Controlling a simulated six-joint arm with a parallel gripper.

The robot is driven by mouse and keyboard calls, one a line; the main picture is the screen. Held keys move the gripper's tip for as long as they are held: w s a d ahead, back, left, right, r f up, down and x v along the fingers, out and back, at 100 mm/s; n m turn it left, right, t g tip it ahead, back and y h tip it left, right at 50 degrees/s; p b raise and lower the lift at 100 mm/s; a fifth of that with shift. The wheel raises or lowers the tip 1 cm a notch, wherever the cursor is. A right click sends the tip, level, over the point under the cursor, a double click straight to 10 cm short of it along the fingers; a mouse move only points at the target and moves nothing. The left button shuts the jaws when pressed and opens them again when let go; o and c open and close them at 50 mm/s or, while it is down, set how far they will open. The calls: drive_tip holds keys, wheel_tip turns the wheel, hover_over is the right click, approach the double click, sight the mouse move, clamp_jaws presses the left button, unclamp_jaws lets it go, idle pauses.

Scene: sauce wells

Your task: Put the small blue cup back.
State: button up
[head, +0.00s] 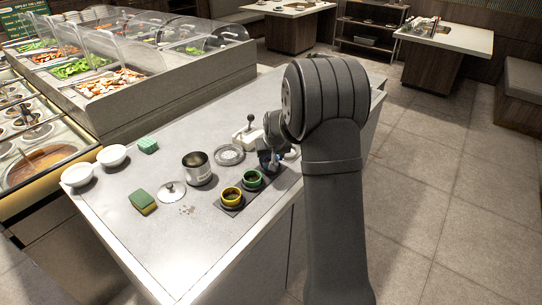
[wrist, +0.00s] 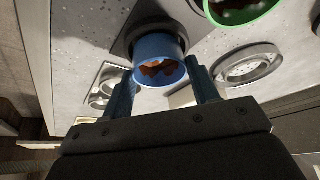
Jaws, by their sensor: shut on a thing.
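The small blue cup (wrist: 160,62) holds red-brown bits and sits between the two fingers of my gripper (wrist: 161,75), which is shut on it. In the head view the blue cup (head: 265,160) is mostly hidden by my gripper (head: 270,155). It is at the far right end of the dark tray (head: 226,207), in line with a yellow cup (head: 231,195) and a green cup (head: 252,180) on that tray. The green cup (wrist: 240,12) also shows in the wrist view. Whether the blue cup's base touches the tray is hidden.
A steel pot (head: 198,172), its lid (head: 172,191), a round grey dish (head: 230,154) and a white device with a dark knob (head: 248,136) stand nearby. Two sponges and two white bowls (head: 78,175) are farther left. The counter's front left is clear.

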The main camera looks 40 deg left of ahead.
drive_tip(key=shift+f, duration=0.45)
idle(0.6)
drive_tip(key=o, duration=1.1)
drive_tip(key=shift+r, duration=4)
drive_tip(key=shift+f, duration=0.1)
wheel_tip(320, 180, down, 8)
drive_tip(key=shift+r, duration=0.1)
drive_tip(key=shift+r, duration=0.1)
